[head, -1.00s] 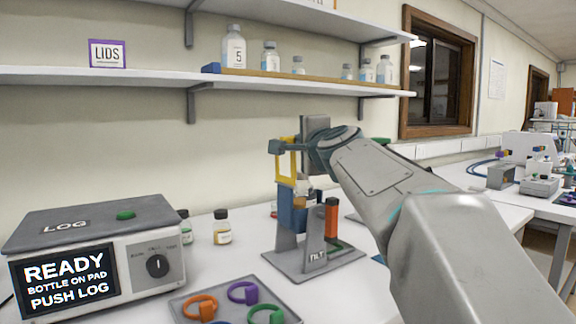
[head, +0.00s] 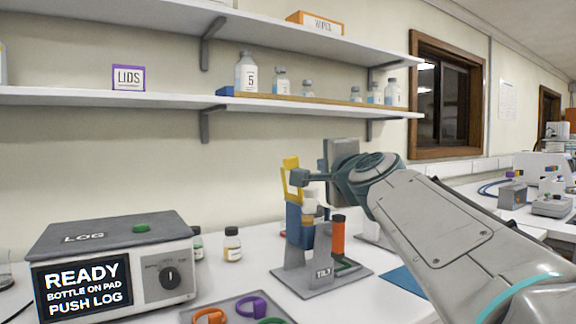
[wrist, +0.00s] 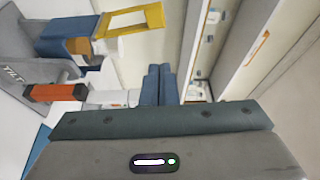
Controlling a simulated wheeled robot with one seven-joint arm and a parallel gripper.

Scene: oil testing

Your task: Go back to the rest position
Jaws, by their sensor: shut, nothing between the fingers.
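My gripper (head: 299,177) is in front of the upper part of the tilt stand in the head view, by its yellow frame (head: 291,165). In the wrist view my gripper's dark blue fingers (wrist: 158,84) are together with nothing held. The tilt stand, marked TILT (head: 320,275), has a blue holder (head: 296,222) and an orange-red cylinder (head: 338,238). In the wrist view the yellow frame (wrist: 130,20) and the orange-red part (wrist: 55,92) are beside the fingers, apart from them. I cannot tell from the head view whether the gripper touches the frame.
The LOG box (head: 110,255) with a READY screen stands on the left of the bench. A tray (head: 190,318) with coloured rings lies in front. Shelves (head: 150,97) with bottles hang above. Open space is in front of the wall.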

